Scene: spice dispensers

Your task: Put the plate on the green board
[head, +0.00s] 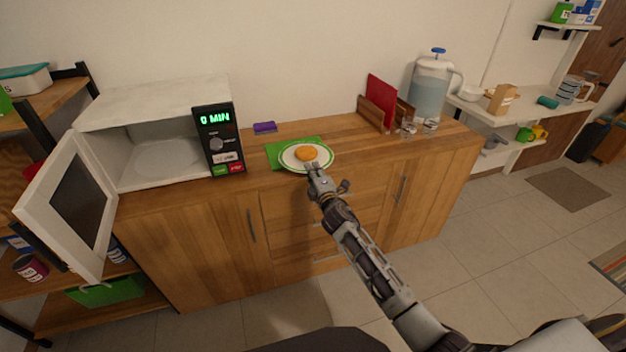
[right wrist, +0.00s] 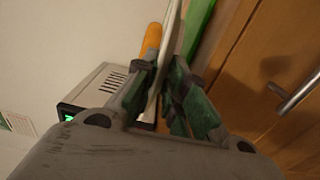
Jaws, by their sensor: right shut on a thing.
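The plate (head: 291,163) is white with a green ring and carries a round orange-brown food item (head: 306,153). In the head view it overlaps the right part of the green board (head: 275,151), which lies on the wooden counter. My right gripper (head: 316,169) is shut on the plate's near rim. In the right wrist view the plate (right wrist: 172,45) shows edge-on between the fingers, with the green board (right wrist: 198,25) beside it. Whether the plate touches the board I cannot tell. My left gripper is not in view.
A white microwave (head: 165,100) with its door (head: 75,200) wide open stands left of the board. A purple sponge (head: 264,127) lies behind the board. A red board in a wooden rack (head: 376,112), glasses and a water pitcher (head: 430,90) stand to the right. Counter right of the plate is clear.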

